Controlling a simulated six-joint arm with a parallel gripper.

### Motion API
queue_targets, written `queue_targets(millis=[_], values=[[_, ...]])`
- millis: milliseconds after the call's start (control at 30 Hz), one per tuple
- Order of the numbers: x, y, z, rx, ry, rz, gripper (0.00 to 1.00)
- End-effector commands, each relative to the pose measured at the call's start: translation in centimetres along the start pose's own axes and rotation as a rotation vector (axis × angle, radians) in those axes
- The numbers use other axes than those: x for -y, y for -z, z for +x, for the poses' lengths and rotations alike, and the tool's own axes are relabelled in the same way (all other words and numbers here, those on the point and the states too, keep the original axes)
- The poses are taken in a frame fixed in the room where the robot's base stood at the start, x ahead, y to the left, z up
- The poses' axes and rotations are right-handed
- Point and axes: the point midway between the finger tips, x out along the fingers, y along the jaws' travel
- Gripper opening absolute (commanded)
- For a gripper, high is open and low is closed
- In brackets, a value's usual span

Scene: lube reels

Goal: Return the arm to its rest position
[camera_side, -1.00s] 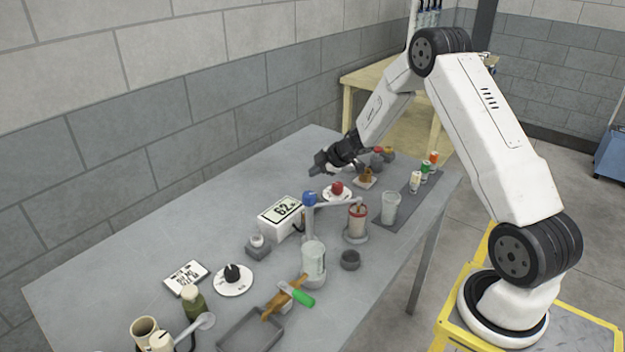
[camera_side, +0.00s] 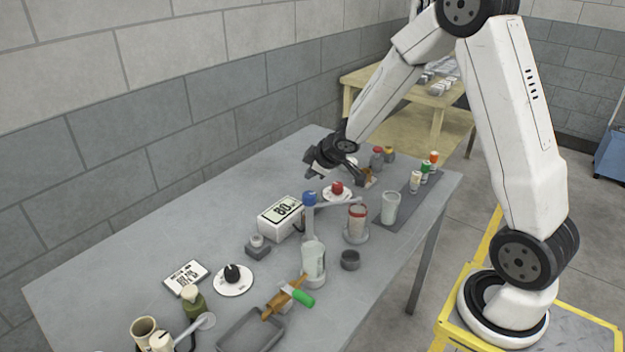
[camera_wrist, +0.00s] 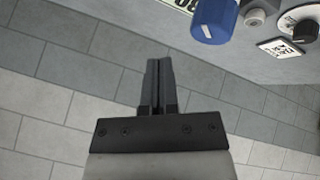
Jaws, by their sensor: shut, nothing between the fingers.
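My gripper (camera_side: 314,170) hangs in the air above the far part of the grey table (camera_side: 150,240), apart from the objects below it. In the wrist view its two dark fingers (camera_wrist: 158,82) lie together with nothing between them. My arm is bent, with its elbow high at the top of the side view. The wrist view shows the wall below and a strip of the table at the top, with a blue knob (camera_wrist: 214,20) and a black dial (camera_wrist: 304,31).
A grey tray (camera_side: 250,334) is in front. The table's left side is clear.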

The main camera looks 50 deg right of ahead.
Motion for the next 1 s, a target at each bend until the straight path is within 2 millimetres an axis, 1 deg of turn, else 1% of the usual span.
queue_targets(millis=[33,233,500,600,700,800,1000], values=[[1.2,0.0,-1.1,0.023,0.005,0.032,0.0],[5.9,-1.7,-5.2,0.14,0.041,0.184,0.0],[12.8,-5.1,-10.6,0.303,0.135,0.369,0.0],[14.8,-6.2,-12.1,0.351,0.169,0.418,0.0],[16.1,-7.0,-13.1,0.382,0.193,0.45,0.0],[16.8,-7.3,-13.6,0.397,0.205,0.467,0.0],[16.9,-7.5,-13.7,0.403,0.209,0.471,0.0]])
